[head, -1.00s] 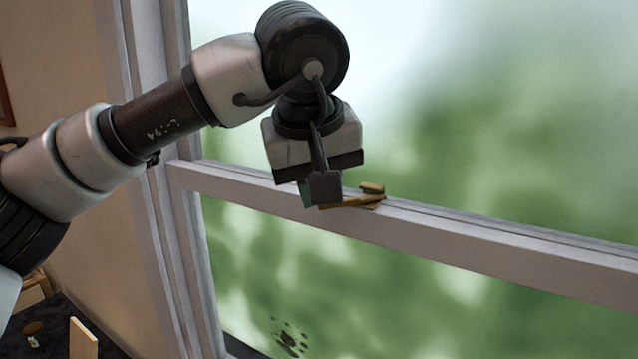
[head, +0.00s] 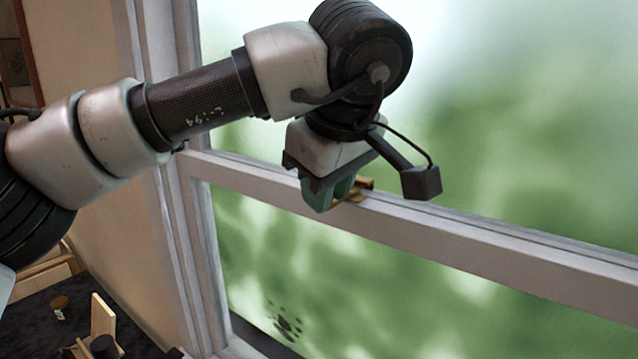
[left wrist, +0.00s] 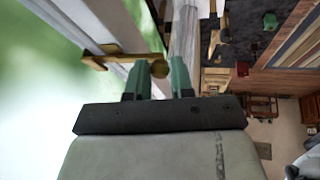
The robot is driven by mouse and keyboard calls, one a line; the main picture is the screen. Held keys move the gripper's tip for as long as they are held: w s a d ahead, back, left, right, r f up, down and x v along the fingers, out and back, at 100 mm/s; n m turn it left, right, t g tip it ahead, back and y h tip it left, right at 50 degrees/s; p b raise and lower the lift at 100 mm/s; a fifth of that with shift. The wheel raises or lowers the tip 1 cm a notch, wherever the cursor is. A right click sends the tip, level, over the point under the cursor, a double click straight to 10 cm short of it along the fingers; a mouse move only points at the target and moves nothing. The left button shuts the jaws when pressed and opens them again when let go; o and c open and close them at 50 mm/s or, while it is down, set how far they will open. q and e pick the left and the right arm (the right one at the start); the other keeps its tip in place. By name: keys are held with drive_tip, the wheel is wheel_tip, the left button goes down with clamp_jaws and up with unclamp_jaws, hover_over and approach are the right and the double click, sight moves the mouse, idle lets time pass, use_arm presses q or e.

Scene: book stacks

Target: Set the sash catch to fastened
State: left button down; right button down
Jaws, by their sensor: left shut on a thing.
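The brass sash catch (head: 358,188) sits on top of the window's pale meeting rail (head: 450,222). In the head view it is partly hidden behind my left gripper (head: 338,196), which comes down onto it from above. The left wrist view shows the brass lever (left wrist: 125,57) running sideways, with a round knob at its right end between the green fingertips of my left gripper (left wrist: 161,76). The gripper is shut on this knob end. Whether the lever sits fully in its keeper cannot be told. My right gripper is in neither view.
Large blurred panes of glass lie above and below the rail. The window's upright frame (head: 165,200) stands at left. Low at the left are wooden pieces (head: 102,318) on a dark surface. The rail to the right of the catch is clear.

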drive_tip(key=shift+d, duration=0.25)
use_arm(q)
drive_tip(key=c, duration=1)
unclamp_jaws()
drive_tip(key=b+v, duration=0.1)
drive_tip(key=v, duration=1)
drive_tip(key=shift+b, duration=0.3)
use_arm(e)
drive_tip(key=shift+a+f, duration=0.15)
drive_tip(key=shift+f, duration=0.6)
use_arm(q)
drive_tip(key=shift+f, duration=0.1)
